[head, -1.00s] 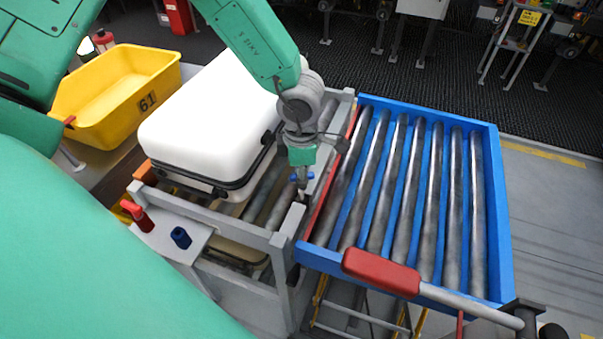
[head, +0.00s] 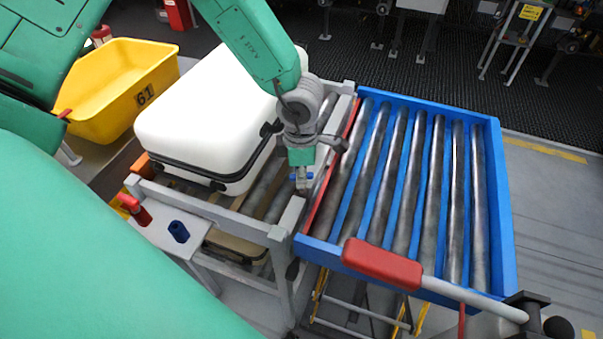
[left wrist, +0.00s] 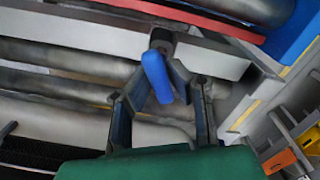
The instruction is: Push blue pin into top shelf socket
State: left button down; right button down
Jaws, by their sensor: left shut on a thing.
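My left gripper (head: 302,180) is over the near right corner of the grey metal frame, beside the blue roller conveyor. In the left wrist view, the left gripper (left wrist: 163,100) has its two dark fingers on either side of the blue pin (left wrist: 157,78) and is shut on it. The pin's far end meets a dark round socket (left wrist: 162,38) on the grey rail; how deep it sits cannot be told. In the head view, the fingers largely hide the pin. My right gripper is not in view.
A white case (head: 205,125) lies on the frame's rollers, left of my left gripper. A blue conveyor (head: 507,230) stands right, with a red-padded bar (head: 382,263) in front. A blue cylinder (head: 178,231) and red handle (head: 134,209) are on a small side shelf. A yellow bin (head: 105,105) stands behind.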

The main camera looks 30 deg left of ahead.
pick_arm(q)
jog(key=shift+f+b, duration=0.35)
jog(key=shift+f, duration=0.35)
jog(key=c, duration=1.4)
grip_release()
jog(key=shift+a, duration=0.1)
jog(key=shift+r, duration=0.5)
notch_tip(320, 180, up, 11)
jog(key=shift+f, duration=0.1)
